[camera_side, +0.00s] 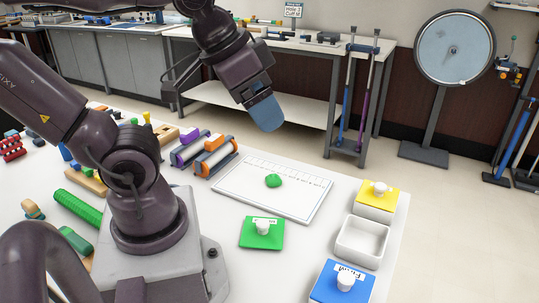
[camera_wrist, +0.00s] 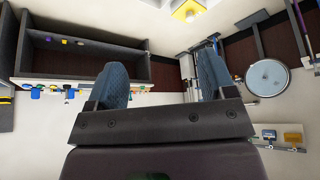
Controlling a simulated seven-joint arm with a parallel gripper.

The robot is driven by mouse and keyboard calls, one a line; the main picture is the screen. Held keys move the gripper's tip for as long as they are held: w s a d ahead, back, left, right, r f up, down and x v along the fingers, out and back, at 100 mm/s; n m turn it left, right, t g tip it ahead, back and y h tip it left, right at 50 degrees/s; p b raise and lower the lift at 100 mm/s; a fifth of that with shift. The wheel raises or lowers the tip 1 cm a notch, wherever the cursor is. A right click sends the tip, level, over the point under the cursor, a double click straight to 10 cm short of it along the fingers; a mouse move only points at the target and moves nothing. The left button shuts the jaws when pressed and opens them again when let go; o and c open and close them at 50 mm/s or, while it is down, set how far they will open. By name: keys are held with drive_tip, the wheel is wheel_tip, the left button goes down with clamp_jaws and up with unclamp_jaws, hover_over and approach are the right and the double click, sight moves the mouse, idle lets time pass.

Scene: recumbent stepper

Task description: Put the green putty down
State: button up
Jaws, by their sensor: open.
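The green putty (camera_side: 273,181) is a small lump resting on a white board with printed markings (camera_side: 240,193) on the table. A green lid with a white knob (camera_side: 262,234) lies on the table in front of the board. An open white container (camera_side: 363,243) stands to the right and looks empty. My gripper (camera_side: 265,112) is raised well above and behind the putty, apart from it. In the wrist view its two blue fingers (camera_wrist: 162,78) are spread with nothing between them. The putty is not in the wrist view.
A yellow-lidded container (camera_side: 376,197) stands behind the open one, and a blue-lidded container (camera_side: 342,283) in front. Purple and orange rollers (camera_side: 207,152) stand left of the board. A green ridged cylinder (camera_side: 78,207) lies at the left. The board around the putty is clear.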

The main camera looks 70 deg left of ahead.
drive_tip(key=n+g+y, duration=0.5)
drive_tip(key=n+g, duration=0.1)
drive_tip(key=n, duration=1.2)
approach(273, 175)
drive_tip(key=shift+h, duration=0.3)
drive_tip(key=a+f, duration=0.2)
drive_tip(key=f, duration=0.1)
drive_tip(key=shift+s+a+f, duration=0.1)
drive_tip(key=shift+s+a, duration=0.2)
drive_tip(key=shift+a, duration=0.1)
drive_tip(key=shift+w+d+x, duration=0.1)
drive_tip(key=shift+d+x, duration=0.1)
drive_tip(key=shift+x, duration=1.3)
drive_tip(key=shift+w+d+x, duration=0.15)
drive_tip(key=shift+x, duration=1.35)
drive_tip(key=shift+f, duration=0.15)
